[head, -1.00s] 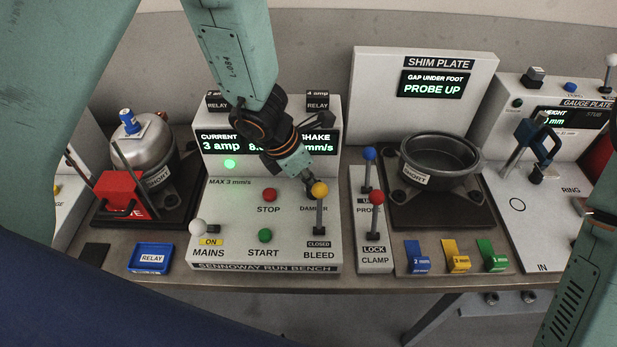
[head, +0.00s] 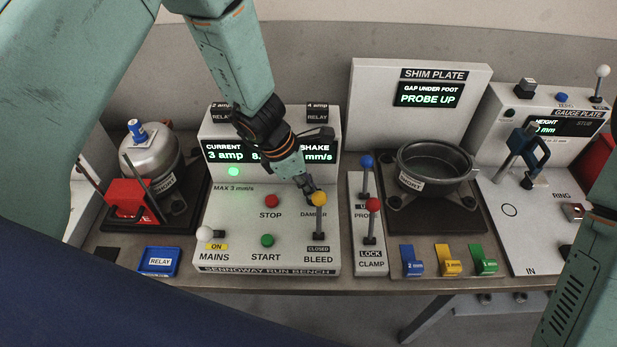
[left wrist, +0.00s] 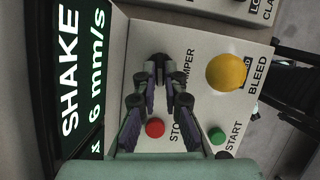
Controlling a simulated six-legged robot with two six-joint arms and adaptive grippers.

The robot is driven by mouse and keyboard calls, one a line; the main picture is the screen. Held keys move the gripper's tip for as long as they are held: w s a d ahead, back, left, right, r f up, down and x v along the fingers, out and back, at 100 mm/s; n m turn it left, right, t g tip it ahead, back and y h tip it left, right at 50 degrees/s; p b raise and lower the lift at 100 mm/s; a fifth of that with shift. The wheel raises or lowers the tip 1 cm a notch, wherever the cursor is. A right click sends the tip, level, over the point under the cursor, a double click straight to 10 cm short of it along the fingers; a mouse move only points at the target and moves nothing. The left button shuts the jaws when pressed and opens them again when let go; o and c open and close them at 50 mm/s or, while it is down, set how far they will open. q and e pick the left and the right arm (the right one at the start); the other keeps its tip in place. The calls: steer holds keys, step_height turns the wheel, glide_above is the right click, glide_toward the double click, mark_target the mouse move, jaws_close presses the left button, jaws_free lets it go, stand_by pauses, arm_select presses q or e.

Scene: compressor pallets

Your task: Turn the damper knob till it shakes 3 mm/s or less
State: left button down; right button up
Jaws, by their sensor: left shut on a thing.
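The damper knob (left wrist: 160,60) is a small dark knob on the sloped white run bench panel (head: 225,225). My left gripper (left wrist: 161,80) is shut on it, with its fingers on both sides. In the head view the left gripper (head: 310,190) comes down over the DAMPER label and hides most of the knob. In the left wrist view the shake display (left wrist: 75,80) is cut off at the edge and shows a 6 before mm/s. The panel reads MAX 3 mm/s. My right gripper is out of view.
The yellow-topped bleed lever (head: 319,200) stands close beside the knob, marked CLOSED. The red stop button (head: 271,201) and green start button (head: 267,240) are to the left. Blue-topped (head: 367,162) and red-topped (head: 373,206) levers stand to the right.

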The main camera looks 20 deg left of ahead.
arm_select(q)
steer(key=shift+w+r+m+g+p, duration=0.1)
steer(key=shift+w+m+g+p, duration=0.1)
steer(key=shift+m+p, duration=0.3)
steer(key=shift+w+r+m+g+p, duration=0.1)
steer(key=shift+m+g+p, duration=0.1)
steer(key=shift+m+p, duration=0.3)
steer(key=c, duration=1.7)
jaws_free()
steer(key=shift+s, duration=0.1)
steer(key=v, duration=1.2)
steer(key=shift+s, duration=0.1)
